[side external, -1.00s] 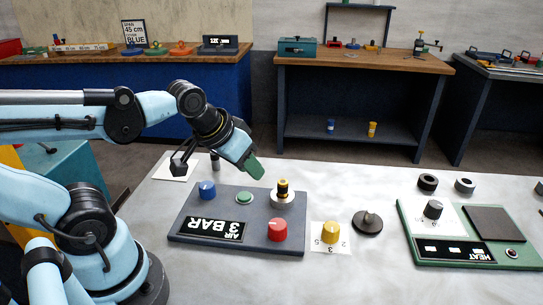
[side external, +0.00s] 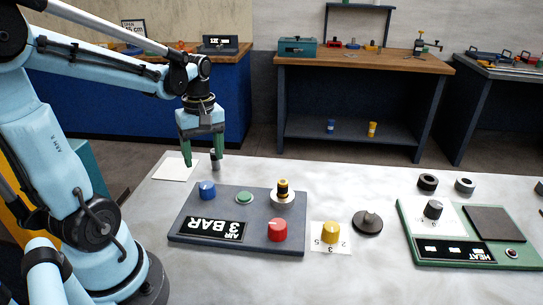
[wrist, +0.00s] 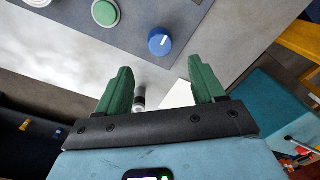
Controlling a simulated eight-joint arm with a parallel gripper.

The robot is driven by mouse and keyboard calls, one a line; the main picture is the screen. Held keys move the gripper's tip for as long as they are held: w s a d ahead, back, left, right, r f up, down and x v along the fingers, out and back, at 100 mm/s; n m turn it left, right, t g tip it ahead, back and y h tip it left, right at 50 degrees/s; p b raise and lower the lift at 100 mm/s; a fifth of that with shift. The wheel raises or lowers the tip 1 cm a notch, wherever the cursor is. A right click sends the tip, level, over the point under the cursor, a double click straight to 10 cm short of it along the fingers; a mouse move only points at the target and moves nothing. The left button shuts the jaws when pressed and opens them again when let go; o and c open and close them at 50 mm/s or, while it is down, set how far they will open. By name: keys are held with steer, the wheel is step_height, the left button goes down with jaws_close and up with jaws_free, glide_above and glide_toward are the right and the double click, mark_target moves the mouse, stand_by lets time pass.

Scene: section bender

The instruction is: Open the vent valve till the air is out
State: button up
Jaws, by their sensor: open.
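The air panel (side external: 255,208) is a dark grey plate whose display (side external: 208,229) reads "AIR 3 BAR". It carries a blue knob (side external: 207,189), a green button (side external: 244,197), a red knob (side external: 277,230) and a black-and-yellow fitting (side external: 283,190) on a white base. No label shows which one is the vent valve. My gripper (side external: 202,160) points down, open and empty, behind the panel's left end. A small grey-and-black post (side external: 215,162) stands by its right finger. In the wrist view the post (wrist: 139,98) shows between the fingers; the blue knob (wrist: 160,41) lies beyond them.
A white sheet (side external: 174,168) lies at the table's back left. Right of the panel are a yellow knob (side external: 331,232) on a numbered card, a black knob (side external: 367,221) and a green heat panel (side external: 410,232). The back middle of the table is clear.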

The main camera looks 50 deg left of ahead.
mark_target(207, 185)
steer(key=shift+s+f, duration=0.15)
steer(key=shift+f, duration=2.15)
steer(key=shift+s+f, duration=0.1)
steer(key=shift+f, duration=2.15)
steer(key=c, duration=1.1)
steer(key=shift+o, duration=0.2)
